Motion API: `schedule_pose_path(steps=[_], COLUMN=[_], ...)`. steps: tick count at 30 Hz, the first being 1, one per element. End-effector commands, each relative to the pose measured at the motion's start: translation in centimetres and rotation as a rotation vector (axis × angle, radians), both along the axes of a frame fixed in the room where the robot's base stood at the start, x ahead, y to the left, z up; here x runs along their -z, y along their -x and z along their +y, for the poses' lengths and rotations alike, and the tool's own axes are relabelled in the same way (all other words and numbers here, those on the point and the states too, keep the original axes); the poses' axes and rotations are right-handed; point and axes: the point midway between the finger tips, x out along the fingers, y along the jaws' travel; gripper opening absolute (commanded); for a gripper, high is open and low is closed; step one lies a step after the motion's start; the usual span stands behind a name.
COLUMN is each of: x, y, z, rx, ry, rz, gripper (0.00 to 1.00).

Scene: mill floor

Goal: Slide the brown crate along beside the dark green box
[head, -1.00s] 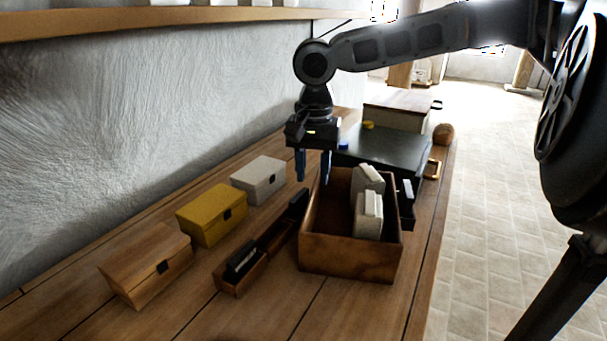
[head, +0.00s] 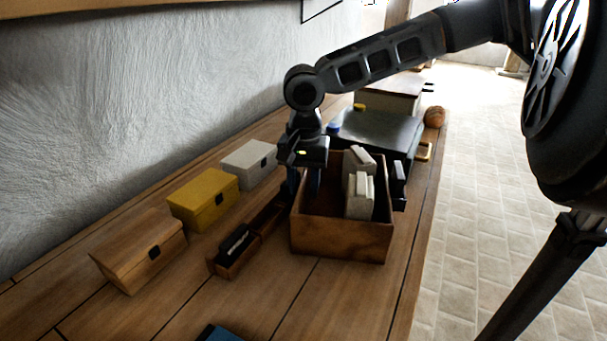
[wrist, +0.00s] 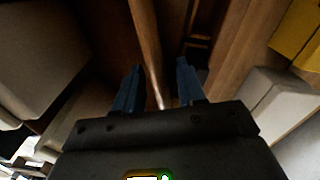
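The brown crate (head: 340,240) is an open wooden box on the bench, holding pale blocks (head: 359,192). Right behind it stands a dark, flat-topped box (head: 385,127), the likely dark green box; its colour reads almost black. My gripper (head: 302,182) points down at the crate's left wall, one finger outside and one inside. In the wrist view my gripper (wrist: 158,88) is open, and the crate's wall (wrist: 147,45) runs between the fingers with gaps showing. The fingertips are partly hidden in the head view.
Left of the crate lies a narrow brown divided tray (head: 233,262) with dark pieces. Wooden (head: 138,252), yellow (head: 203,200) and white (head: 249,163) lidded boxes line the wall side. A blue thing (head: 219,333) lies in front. The bench front is mostly clear; its right edge drops to the floor.

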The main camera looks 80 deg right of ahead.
Motion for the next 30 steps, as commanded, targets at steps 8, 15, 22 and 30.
schedule_pose_path(steps=[8, 15, 22, 30], x=[0.09, 0.08, 0.07, 0.06], y=[-0.01, -0.01, -0.01, -0.02], z=[0.00, 0.01, 0.01, 0.01], rx=[0.000, 0.000, 0.000, 0.000], ry=[0.000, 0.000, 0.000, 0.000], rz=[0.000, 0.000, 0.000, 0.000], gripper=[0.39, 0.16, 0.00, 0.00])
